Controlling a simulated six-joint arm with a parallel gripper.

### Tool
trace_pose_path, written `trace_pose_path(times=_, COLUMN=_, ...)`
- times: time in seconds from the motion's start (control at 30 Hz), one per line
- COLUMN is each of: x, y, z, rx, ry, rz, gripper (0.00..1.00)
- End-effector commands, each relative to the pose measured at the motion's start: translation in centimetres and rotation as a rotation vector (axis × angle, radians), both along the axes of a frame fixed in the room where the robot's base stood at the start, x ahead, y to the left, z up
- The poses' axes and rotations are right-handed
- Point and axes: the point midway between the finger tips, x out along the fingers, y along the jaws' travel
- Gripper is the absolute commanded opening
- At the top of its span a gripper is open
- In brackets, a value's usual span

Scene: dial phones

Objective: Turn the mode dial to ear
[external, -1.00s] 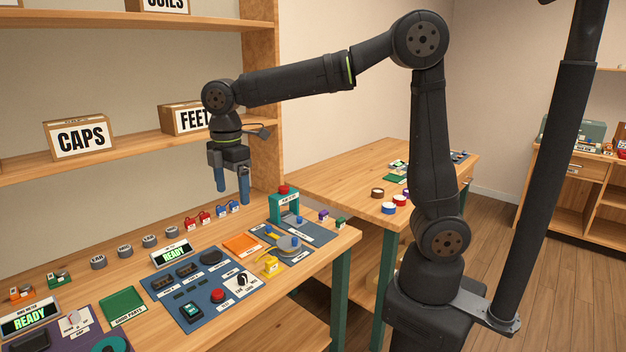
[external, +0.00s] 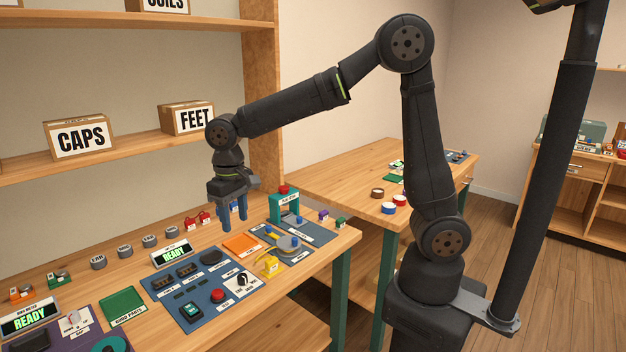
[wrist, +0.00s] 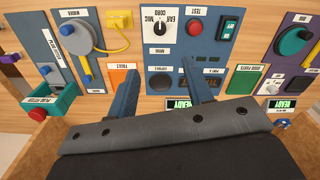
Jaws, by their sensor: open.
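The mode dial is a black knob on a white plate (external: 243,281), at the front right of the blue panel in the external view. In the wrist view the dial (wrist: 160,27) sits at top centre, with small words around it including EAR, CORD and MIC. I cannot tell which word its pointer faces. My gripper (external: 236,213) hangs above the back of the bench with its blue fingers pointing down. Its fingers are open and empty, as the wrist view (wrist: 160,75) also shows. It is apart from the dial.
A teal press (external: 284,206) with a red top stands behind. A READY display (external: 172,253) lies at the panel's back.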

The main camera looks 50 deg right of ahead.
Motion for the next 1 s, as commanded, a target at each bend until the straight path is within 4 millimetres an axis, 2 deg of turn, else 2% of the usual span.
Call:
trace_pose_path(times=0.17, x=0.0, y=0.0, z=-0.8, rx=-0.001, ry=0.002, rz=-0.049, gripper=0.47)
trace_pose_path(times=0.27, x=-0.1, y=0.0, z=-2.1, rx=-0.003, ry=0.003, rz=-0.048, gripper=0.47)
trace_pose_path(times=0.8, x=-0.1, y=-0.1, z=-13.5, rx=-0.003, ry=0.006, rz=-0.046, gripper=0.47)
trace_pose_path(times=1.0, x=0.0, y=0.0, z=-16.4, rx=-0.001, ry=0.004, rz=-0.046, gripper=0.47)
